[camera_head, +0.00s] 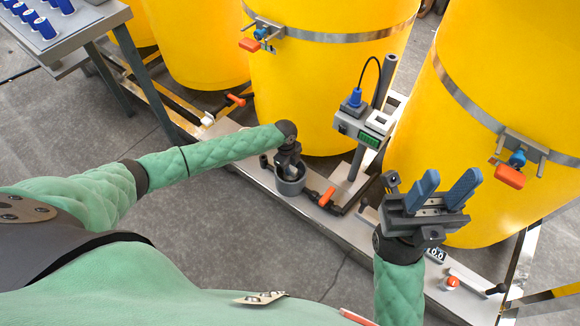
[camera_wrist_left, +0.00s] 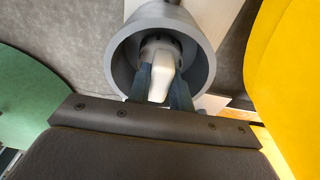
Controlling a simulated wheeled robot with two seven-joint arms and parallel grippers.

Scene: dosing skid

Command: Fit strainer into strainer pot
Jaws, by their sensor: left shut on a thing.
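The strainer pot (camera_head: 290,186) is a grey open-topped cup on the skid's light metal beam, near the centre of the head view. In the left wrist view the grey pot (camera_wrist_left: 121,68) faces the camera with its round opening. My left gripper (camera_head: 289,160) points down at the pot. Its dark fingers (camera_wrist_left: 160,92) are shut on a pale piece, likely the strainer (camera_wrist_left: 160,68), which lies within the outline of the pot's mouth. How deep it sits is hidden. My right gripper (camera_head: 442,190) is raised at the right, with its two blue fingers apart and nothing between them.
Large yellow drums (camera_head: 320,80) stand close behind the pot. An orange-handled valve (camera_head: 327,196) and a post with a blue-plugged controller (camera_head: 365,122) stand right of it. A grey table (camera_head: 85,35) with blue items is at upper left. Grey floor lies in front.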

